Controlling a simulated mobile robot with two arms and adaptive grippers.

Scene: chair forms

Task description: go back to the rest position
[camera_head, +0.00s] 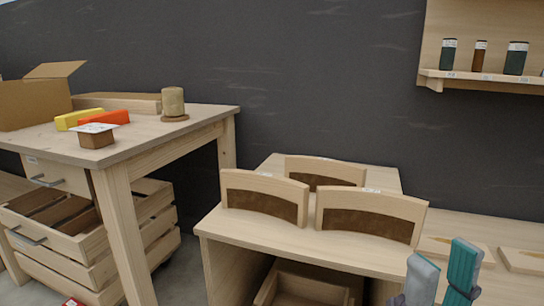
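My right gripper (445,260) shows at the bottom right, its teal fingers pointing up and apart, with nothing seen between them. It appears in front of the low wooden table (240,226) and the bench surface to its right. My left gripper is not in view. Three curved chair forms with dark brown panels stand upright on the low table: one at the front left (264,196), one at the front right (371,213) and one behind (325,171). The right gripper is apart from them in the picture.
A taller workbench (150,133) at left holds a cardboard box (32,103), yellow and orange blocks (104,117), a small brown container (97,138) and a cylinder (173,102). Slatted crates (80,245) sit below. A wall shelf (485,77) holds several bottles. Flat boards (523,261) lie at right.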

